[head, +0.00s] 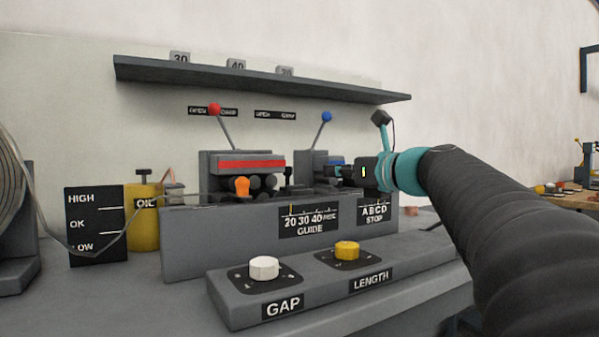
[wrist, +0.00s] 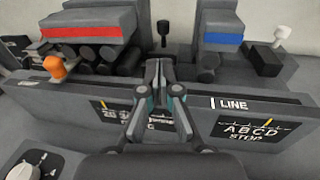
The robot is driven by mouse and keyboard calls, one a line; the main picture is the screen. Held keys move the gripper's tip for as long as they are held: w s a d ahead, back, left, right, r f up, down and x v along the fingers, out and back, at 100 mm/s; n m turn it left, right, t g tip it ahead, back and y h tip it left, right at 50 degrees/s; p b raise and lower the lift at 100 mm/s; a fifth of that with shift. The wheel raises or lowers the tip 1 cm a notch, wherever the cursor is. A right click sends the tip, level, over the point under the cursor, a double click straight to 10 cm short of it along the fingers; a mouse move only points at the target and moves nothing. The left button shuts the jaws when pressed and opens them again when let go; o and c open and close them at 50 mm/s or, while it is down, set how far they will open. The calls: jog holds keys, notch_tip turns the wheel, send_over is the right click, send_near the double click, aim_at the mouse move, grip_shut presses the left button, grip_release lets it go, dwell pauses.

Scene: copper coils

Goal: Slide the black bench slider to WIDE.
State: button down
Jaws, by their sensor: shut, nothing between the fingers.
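The black bench slider (wrist: 163,30) appears to be the black knob on a short post behind the front wall, just beyond my fingertips in the wrist view. It also shows small and dark in the head view (head: 288,173). My gripper (wrist: 158,68) is shut and empty, its tips over the wall top; I cannot tell whether they touch the slider. In the head view my arm reaches in from the right. The GUIDE scale (head: 309,218) reads 20, 30, 40, WIDE, with a yellow mark near its left end. My fingers partly hide this scale in the wrist view.
An orange knob (wrist: 55,68) and dark rollers stand left of my gripper. A white knob (wrist: 280,33) and the ABCD STOP plate (wrist: 250,130) are to the right. Red (head: 214,107) and blue (head: 327,117) ball levers rise behind. A shelf (head: 260,80) hangs above.

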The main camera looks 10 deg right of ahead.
aim_at(291, 169)
jog(key=x, duration=1.2)
jog(key=shift+w+d+f, duration=0.1)
jog(key=shift+w+d, duration=0.15)
jog(key=shift+w, duration=0.05)
jog(key=shift+d+p+x, duration=0.15)
jog(key=shift+p+x, duration=0.55)
jog(key=shift+x, duration=0.15)
jog(key=shift+d+p+x, duration=0.15)
jog(key=shift+p+x, duration=0.5)
jog(key=shift+x, duration=0.25)
jog(key=shift+w, duration=0.1)
